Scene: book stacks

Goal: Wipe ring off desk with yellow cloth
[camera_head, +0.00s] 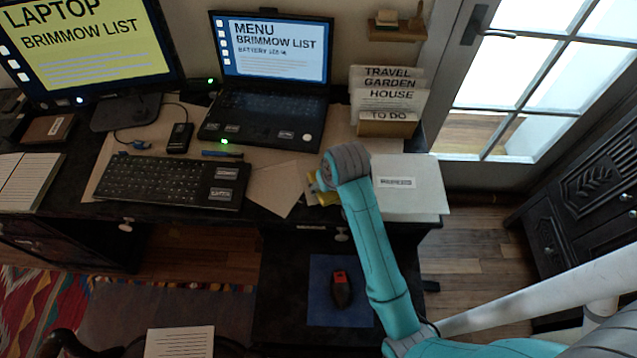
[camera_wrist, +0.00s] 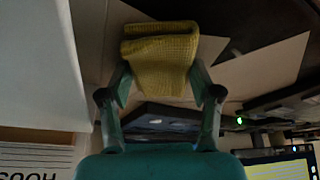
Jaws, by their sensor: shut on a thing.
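The yellow cloth (camera_wrist: 160,58) is folded and held between the two fingers of my gripper (camera_wrist: 160,80) in the wrist view. In the head view a small yellow part of the cloth (camera_head: 325,199) shows beside my wrist, over the desk's front area. My wrist hides most of the gripper and cloth there. I cannot tell whether the cloth touches the desk (camera_head: 262,217). No ring shows in either view; it may be hidden under the cloth or arm.
A keyboard (camera_head: 165,181) lies to the left, and a laptop (camera_head: 262,105) stands behind. Papers (camera_head: 425,195) lie right of my wrist. A file holder (camera_head: 388,127) stands at the back right. A blue mat (camera_head: 325,270) bears a red and black mouse (camera_head: 341,290) below.

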